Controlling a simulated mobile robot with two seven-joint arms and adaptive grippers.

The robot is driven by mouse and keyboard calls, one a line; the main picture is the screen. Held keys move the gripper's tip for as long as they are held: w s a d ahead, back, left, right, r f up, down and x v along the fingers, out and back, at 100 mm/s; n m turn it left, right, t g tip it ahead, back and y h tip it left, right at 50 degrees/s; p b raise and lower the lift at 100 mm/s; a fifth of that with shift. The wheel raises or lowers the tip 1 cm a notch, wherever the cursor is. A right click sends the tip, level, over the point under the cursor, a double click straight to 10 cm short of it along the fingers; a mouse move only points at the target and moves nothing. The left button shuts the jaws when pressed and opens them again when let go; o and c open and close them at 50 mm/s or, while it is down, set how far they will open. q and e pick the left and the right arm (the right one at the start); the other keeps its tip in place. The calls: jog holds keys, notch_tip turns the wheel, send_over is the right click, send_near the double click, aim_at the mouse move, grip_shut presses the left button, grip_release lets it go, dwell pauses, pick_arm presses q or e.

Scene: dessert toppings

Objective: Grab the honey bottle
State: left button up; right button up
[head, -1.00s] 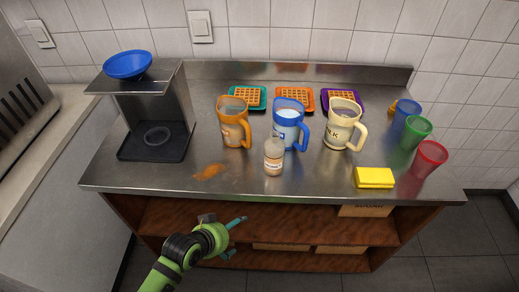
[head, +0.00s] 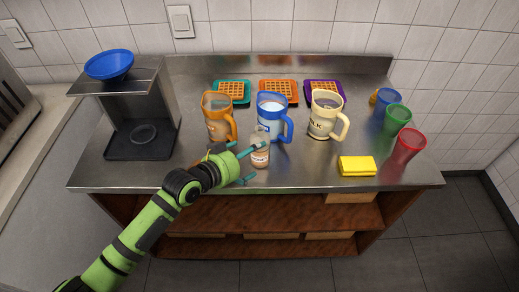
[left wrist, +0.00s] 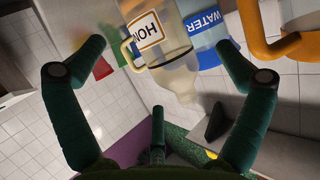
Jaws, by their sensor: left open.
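The honey bottle (head: 260,157) is small and clear, with a white label, and stands upright near the front edge of the metal counter. In the left wrist view the bottle (left wrist: 172,70) appears upside down, its label partly readable, ahead of and between the spread fingers. My left gripper (head: 254,163) is open at the bottle's front left, one teal finger reaching across its upper part. The fingers also show spread in the left wrist view (left wrist: 160,50). I cannot tell whether they touch the bottle. My right gripper is out of view.
The blue water jug (head: 272,117) stands close behind the bottle, with the orange jug (head: 217,117) to its left and the cream milk jug (head: 324,116) to the right. A yellow sponge (head: 357,166) lies right on the front edge. A dispenser stand (head: 145,105) is at left.

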aim_at(257, 152)
pick_arm(q)
jog(key=shift+w+d+f, duration=0.1)
jog(key=shift+w+d, duration=0.35)
jog(key=shift+d, duration=0.15)
jog(key=p+x, duration=0.1)
jog(key=x, duration=0.2)
jog(key=shift+d, duration=0.15)
jog(key=shift+w+d+f, duration=0.35)
jog(key=shift+w+d, duration=0.05)
jog(key=c, duration=1.3)
